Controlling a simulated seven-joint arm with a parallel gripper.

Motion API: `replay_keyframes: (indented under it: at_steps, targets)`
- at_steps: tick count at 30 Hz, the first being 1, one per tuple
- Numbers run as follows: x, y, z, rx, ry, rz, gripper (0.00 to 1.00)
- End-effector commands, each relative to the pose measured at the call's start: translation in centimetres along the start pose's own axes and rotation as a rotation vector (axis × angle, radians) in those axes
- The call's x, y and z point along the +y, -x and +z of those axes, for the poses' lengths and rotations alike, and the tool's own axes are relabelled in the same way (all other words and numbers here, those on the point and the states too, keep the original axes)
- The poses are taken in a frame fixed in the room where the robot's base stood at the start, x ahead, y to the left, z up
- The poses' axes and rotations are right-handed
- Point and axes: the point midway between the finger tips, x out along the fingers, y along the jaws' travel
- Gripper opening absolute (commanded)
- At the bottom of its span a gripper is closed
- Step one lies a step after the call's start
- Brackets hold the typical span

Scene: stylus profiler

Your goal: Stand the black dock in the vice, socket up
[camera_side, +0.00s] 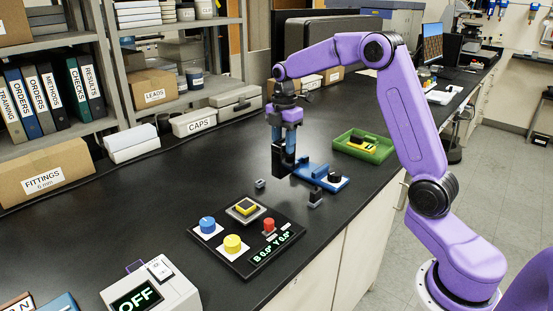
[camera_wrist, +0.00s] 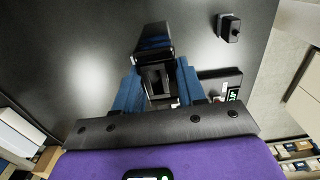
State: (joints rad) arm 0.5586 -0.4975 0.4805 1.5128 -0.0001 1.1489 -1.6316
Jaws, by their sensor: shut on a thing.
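My gripper (camera_side: 285,141) points down above the bench, left of the blue vice. It is shut on the black dock (camera_side: 279,161), a dark upright block. In the wrist view the dock (camera_wrist: 153,42) sits between the blue fingers of my gripper (camera_wrist: 158,78). Which way its socket faces is not clear. The blue vice (camera_side: 313,170) lies on the bench just right of the dock, with a black part at its right end. The dock partly overlaps the vice's left side in the side view, and the vice cannot be made out in the wrist view.
Two small dark blocks, one left (camera_side: 260,183) and one right (camera_side: 316,198), stand near the vice. A control panel (camera_side: 262,249) with knobs lies in front. A green tray (camera_side: 379,153) with a yellow and black item stands behind right. Shelves line the left.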

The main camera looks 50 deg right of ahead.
Motion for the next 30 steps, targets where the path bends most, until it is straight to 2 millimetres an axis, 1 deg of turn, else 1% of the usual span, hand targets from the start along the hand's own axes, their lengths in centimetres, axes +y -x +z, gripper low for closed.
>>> replay_keyframes:
  at_steps: [1, 6, 9, 12, 17, 30]
  targets:
    - [0.0, 0.2, 2.0, -0.001, -0.009, 0.002, 0.0]
    - [-0.4, 0.7, 7.4, -0.001, -0.007, 0.002, 0.0]
    - [-0.8, 1.0, 9.7, 0.0, -0.005, 0.001, 0.0]
    - [-1.1, 1.1, 11.2, 0.0, -0.002, 0.0, 0.0]
    - [-1.3, 0.8, 11.9, 0.0, 0.0, -0.001, 0.0]
    - [-1.3, -2.2, 11.8, 0.0, 0.0, -0.001, 0.0]
